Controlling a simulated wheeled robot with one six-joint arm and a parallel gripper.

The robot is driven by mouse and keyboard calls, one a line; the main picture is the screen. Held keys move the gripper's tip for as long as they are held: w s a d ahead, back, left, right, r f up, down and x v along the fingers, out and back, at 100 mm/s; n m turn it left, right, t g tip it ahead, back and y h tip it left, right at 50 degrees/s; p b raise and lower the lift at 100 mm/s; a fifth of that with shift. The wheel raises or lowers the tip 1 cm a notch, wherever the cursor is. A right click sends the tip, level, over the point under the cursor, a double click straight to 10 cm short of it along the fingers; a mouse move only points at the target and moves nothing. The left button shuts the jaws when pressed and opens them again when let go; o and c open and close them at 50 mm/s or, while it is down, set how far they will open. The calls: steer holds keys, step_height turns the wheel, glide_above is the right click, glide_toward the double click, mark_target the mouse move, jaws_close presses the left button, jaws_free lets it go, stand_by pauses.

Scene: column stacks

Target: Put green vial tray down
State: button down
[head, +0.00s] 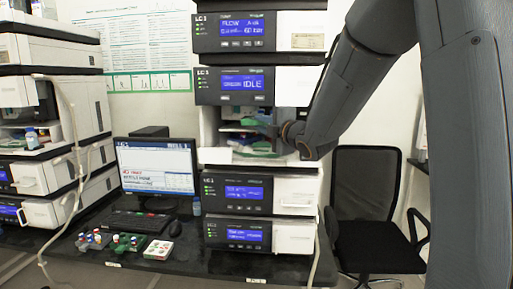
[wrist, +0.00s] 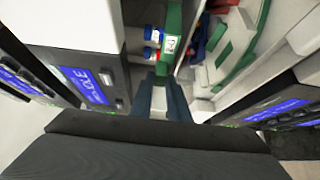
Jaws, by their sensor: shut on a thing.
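My gripper (wrist: 163,84) is shut on the green vial tray (wrist: 174,20), which has a white label and vials with red and blue caps along its left side. In the head view my gripper (head: 272,128) reaches into the open bay of the middle instrument stack, and the held tray is mostly hidden there. In the wrist view the bay's interior lies to the right of the held tray, with a pale green-edged holder (wrist: 232,45) in it. I cannot tell whether the held tray touches any surface.
Instrument modules (head: 240,85) sit above the bay and more modules (head: 237,236) below it. On the bench are a monitor (head: 157,168), a keyboard (head: 138,222), another green tray (head: 127,243) and a white tray (head: 158,250). A black chair (head: 370,190) stands at the right.

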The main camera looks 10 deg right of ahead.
steer(key=shift+w+f, duration=0.1)
steer(key=shift+w, duration=0.25)
step_height(320, 180, down, 10)
steer(key=p, duration=0.3)
steer(key=c, duration=2)
jaws_free()
steer(key=b+v, duration=0.4)
steer(key=v, duration=0.8)
steer(key=shift+r+b, duration=0.2)
steer(key=shift+b, duration=0.1)
